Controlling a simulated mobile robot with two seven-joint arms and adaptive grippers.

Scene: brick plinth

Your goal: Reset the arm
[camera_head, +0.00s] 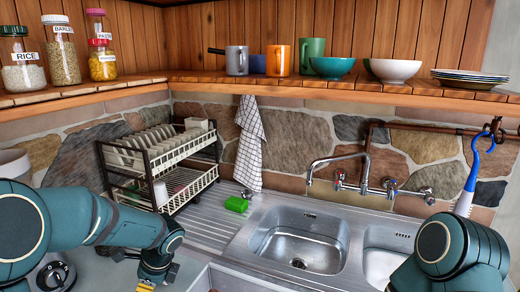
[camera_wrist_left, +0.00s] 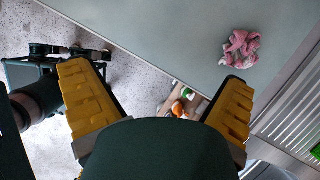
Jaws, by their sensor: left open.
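My left arm (camera_head: 85,222) comes in from the left in the head view, over the counter left of the sink. Only a bit of my left gripper (camera_head: 147,286) shows there, at the bottom edge. In the left wrist view my left gripper (camera_wrist_left: 157,76) has its two yellow fingers spread wide, with nothing held between them. My right arm (camera_head: 455,250) shows at the lower right, in front of the sink's right basin. My right gripper is out of view.
A pink and white cloth (camera_wrist_left: 241,47) lies on the grey counter (camera_wrist_left: 165,35). A shelf (camera_head: 300,86) with jars, mugs and bowls runs above. A blue-handled brush (camera_head: 470,180) hangs right.

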